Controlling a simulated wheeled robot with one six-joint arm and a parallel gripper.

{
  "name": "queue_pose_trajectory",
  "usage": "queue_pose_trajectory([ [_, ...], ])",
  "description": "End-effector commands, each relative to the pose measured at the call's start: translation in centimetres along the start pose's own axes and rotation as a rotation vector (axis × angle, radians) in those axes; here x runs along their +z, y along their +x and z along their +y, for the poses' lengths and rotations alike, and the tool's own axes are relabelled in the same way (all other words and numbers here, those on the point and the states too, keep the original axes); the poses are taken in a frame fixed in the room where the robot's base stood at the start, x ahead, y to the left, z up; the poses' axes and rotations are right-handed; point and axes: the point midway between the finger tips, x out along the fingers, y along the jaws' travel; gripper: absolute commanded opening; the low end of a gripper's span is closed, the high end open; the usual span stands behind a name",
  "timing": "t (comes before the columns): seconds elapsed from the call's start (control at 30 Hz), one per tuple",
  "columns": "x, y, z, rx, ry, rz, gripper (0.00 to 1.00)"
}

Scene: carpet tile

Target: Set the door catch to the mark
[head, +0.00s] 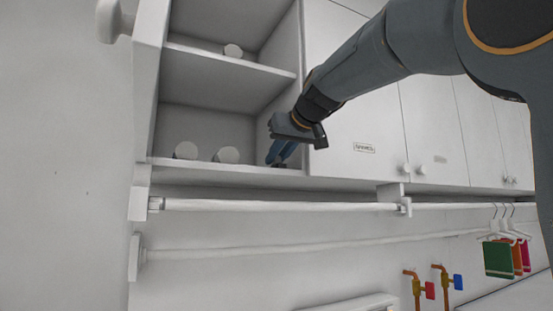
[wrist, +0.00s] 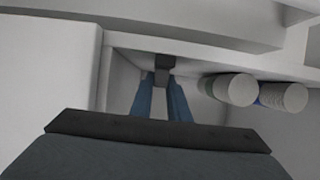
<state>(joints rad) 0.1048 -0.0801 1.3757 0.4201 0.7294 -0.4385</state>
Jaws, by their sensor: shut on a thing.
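My gripper (head: 280,155) reaches into the lower right corner of the open cabinet (head: 230,75) in the head view. In the wrist view, its two blue fingers (wrist: 162,84) close on a small dark grey block, which looks like the door catch (wrist: 164,64). The block sits against the pale cabinet edge. In the head view my gripper hides the catch. I cannot make out a mark in either view. The open door (head: 149,70) with its round knob (head: 110,20) stands at the cabinet's left.
Two white-ended cylinders, one (head: 187,150) left of another (head: 228,155), stand left of my gripper on the cabinet floor. A shelf (head: 230,62) is above. Closed doors (head: 365,110) are to the right. A rail (head: 270,206) runs below; hangers with coloured cloths (head: 499,259) hang right.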

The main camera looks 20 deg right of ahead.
Motion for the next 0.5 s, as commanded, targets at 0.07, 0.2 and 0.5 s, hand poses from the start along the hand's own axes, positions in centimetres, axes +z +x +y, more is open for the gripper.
queue_pose_trajectory([
  [0.07, -0.04, -0.03, -0.01, 0.000, 0.000, 0.001, 0.24],
  [0.2, -0.04, -0.02, -0.02, 0.000, 0.000, 0.001, 0.34],
  [0.5, -0.03, -0.53, 0.00, 0.000, -0.001, 0.002, 0.34],
])
